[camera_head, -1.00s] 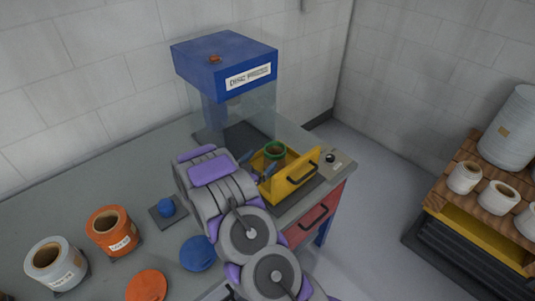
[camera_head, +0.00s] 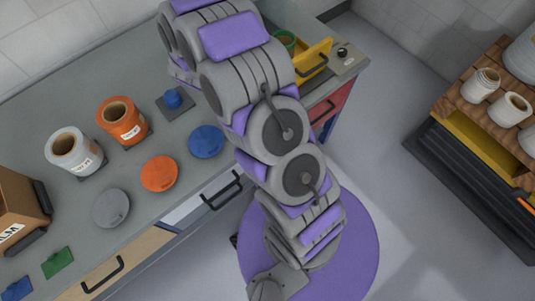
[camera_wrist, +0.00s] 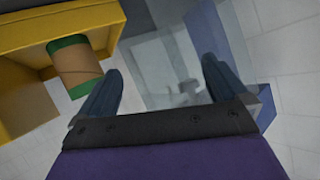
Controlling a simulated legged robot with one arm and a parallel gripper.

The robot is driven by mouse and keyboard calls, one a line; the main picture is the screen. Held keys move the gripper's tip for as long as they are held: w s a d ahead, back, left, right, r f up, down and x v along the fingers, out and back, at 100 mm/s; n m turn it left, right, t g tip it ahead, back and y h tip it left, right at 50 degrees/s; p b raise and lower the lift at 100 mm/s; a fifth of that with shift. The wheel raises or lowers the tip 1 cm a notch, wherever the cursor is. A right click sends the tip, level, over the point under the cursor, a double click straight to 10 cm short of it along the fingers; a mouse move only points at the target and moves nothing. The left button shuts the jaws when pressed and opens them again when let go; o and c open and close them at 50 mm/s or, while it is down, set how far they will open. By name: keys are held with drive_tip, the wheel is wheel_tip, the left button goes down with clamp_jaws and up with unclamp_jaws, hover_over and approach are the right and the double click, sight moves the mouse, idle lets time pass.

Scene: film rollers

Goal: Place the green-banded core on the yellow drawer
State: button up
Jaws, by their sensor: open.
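The green-banded core (camera_wrist: 75,64) is a brown tube with green ends. In the wrist view it lies inside the yellow drawer (camera_wrist: 22,112), left of my gripper (camera_wrist: 155,85). My gripper is open, with its two dark blue fingers apart and nothing between them. In the head view the core's green rim (camera_head: 285,39) shows at the top, within the yellow drawer (camera_head: 318,58), partly behind my arm. The gripper itself is hidden behind my arm in the head view.
White (camera_head: 74,151) and orange (camera_head: 122,121) rolls stand on the grey bench, with blue (camera_head: 206,141), orange (camera_head: 160,173) and grey (camera_head: 111,208) discs in front. A wooden-topped rack (camera_head: 490,120) with white rolls stands right. Floor between is clear.

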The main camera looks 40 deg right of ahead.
drive_tip(key=s+a+r+n+y, duration=0.1)
drive_tip(key=a+r+n+y, duration=0.15)
drive_tip(key=a, duration=0.25)
drive_tip(key=a+r+n+y, duration=0.1)
drive_tip(key=a+r+y, duration=0.2)
drive_tip(key=a+y, duration=0.15)
drive_tip(key=s+a+r+n+g+y, duration=0.2)
drive_tip(key=s+a+r+n+y, duration=0.3)
drive_tip(key=s+a, duration=0.6)
drive_tip(key=s+d+r+n+g+h, duration=0.1)
drive_tip(key=s+d+r+g, duration=0.1)
drive_tip(key=s, duration=1.5)
drive_tip(key=s+d+r+n+g+h, duration=0.2)
drive_tip(key=s+g, duration=0.4)
drive_tip(key=s, duration=1.2)
drive_tip(key=shift+d+r+g, duration=0.4)
drive_tip(key=shift+d+r, duration=0.25)
drive_tip(key=shift+d, duration=0.5)
drive_tip(key=shift+w+a+n, duration=0.1)
drive_tip(key=shift+a+n, duration=0.05)
drive_tip(key=shift+n, duration=0.2)
